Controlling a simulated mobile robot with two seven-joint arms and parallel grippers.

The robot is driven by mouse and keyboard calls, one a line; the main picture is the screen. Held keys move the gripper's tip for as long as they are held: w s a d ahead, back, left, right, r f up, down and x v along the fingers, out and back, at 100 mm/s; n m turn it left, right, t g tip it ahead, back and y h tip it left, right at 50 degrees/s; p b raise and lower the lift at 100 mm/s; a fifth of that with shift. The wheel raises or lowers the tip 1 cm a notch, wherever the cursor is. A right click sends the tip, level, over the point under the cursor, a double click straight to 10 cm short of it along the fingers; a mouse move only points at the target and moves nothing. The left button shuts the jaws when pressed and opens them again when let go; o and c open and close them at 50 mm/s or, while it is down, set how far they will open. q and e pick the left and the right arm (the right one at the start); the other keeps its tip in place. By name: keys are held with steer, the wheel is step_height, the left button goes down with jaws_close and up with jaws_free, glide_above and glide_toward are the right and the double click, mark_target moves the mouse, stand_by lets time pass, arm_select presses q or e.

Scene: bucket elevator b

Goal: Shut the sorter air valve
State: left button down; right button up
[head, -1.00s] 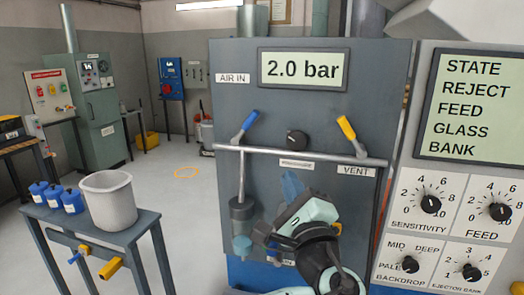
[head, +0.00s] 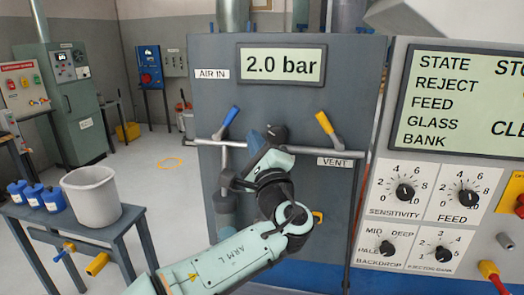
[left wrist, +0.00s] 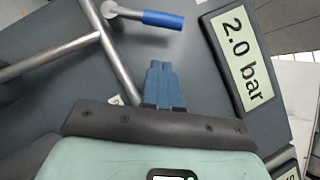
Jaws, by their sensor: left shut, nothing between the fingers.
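The grey air panel (head: 207,103) has a lever with a blue handle (head: 229,121) below the "AIR IN" label (head: 212,74), sitting on a horizontal pipe. The handle slants up to the right. The blue handle also shows at the top of the left wrist view (left wrist: 163,20). My left gripper (head: 254,139) is in front of the panel, just right of and below the blue handle. Its blue fingers (left wrist: 163,85) are shut and empty, apart from the handle in the left wrist view. The display (head: 281,66) reads 2.0 bar. My right gripper is not in view.
A yellow-handled lever (head: 325,123) stands right of my gripper, above the "VENT" label (head: 334,162). A control panel with dials (head: 405,192) is at the right. A small table with a grey bucket (head: 92,197) and several blue bottles stands at the left.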

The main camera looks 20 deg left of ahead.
mark_target(229, 120)
arm_select(q)
steer(key=a, duration=0.1)
steer(key=a+r, duration=0.1)
steer(key=a+r+p, duration=0.1)
steer(key=shift+w+a+r, duration=0.2)
steer(key=shift+w+a, duration=0.05)
steer(key=shift+a, duration=0.1)
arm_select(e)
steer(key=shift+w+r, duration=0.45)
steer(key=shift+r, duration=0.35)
arm_select(q)
steer(key=shift+s+r, duration=0.1)
steer(key=shift+s, duration=0.1)
